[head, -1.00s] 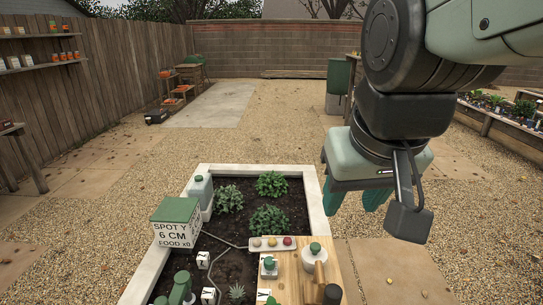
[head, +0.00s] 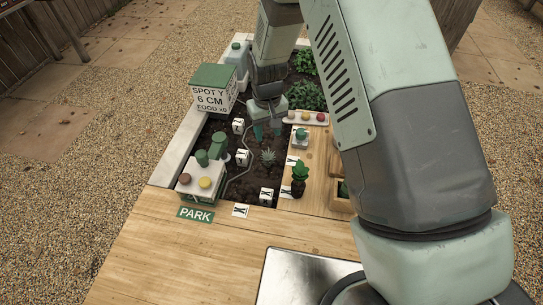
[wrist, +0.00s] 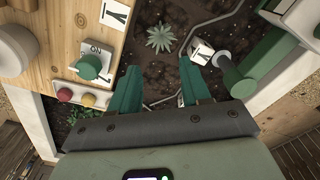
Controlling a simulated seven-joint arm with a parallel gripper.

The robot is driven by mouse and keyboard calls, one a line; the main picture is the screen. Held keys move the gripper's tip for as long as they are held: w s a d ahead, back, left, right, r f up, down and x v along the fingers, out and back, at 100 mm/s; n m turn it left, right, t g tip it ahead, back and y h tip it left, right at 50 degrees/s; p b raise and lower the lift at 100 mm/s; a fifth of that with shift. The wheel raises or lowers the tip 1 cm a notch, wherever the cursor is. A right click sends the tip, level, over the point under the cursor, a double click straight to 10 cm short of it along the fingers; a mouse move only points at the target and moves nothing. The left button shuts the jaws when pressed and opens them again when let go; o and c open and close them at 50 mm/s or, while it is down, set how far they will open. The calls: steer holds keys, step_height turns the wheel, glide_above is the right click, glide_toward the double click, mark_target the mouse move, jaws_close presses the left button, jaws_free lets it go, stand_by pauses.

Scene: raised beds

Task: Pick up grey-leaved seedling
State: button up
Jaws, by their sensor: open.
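The grey-leaved seedling (head: 268,157) is a small spiky rosette standing in the dark soil of the raised bed. It also shows near the top middle of the wrist view (wrist: 160,38). My gripper (head: 265,133) points down over the soil, just behind the seedling in the head view. In the wrist view, its two green fingers (wrist: 158,78) are apart with nothing between them. The seedling lies beyond the fingertips, apart from them.
A white box with a green lid (head: 213,88) stands at the bed's left. White marker cubes (head: 242,158) and a thin grey line lie on the soil. A wooden board (head: 318,150) at right carries a dark green plant (head: 300,174) and a tray of coloured knobs (head: 307,117).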

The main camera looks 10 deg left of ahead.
mark_target(268, 159)
steer(key=f, duration=0.8)
steer(key=shift+s+a, duration=0.35)
steer(key=shift+a, duration=0.05)
steer(key=shift+d+f, duration=0.25)
steer(key=shift+f, duration=1.2)
steer(key=shift+d+f, duration=0.2)
steer(key=shift+f, duration=1.25)
jaws_close()
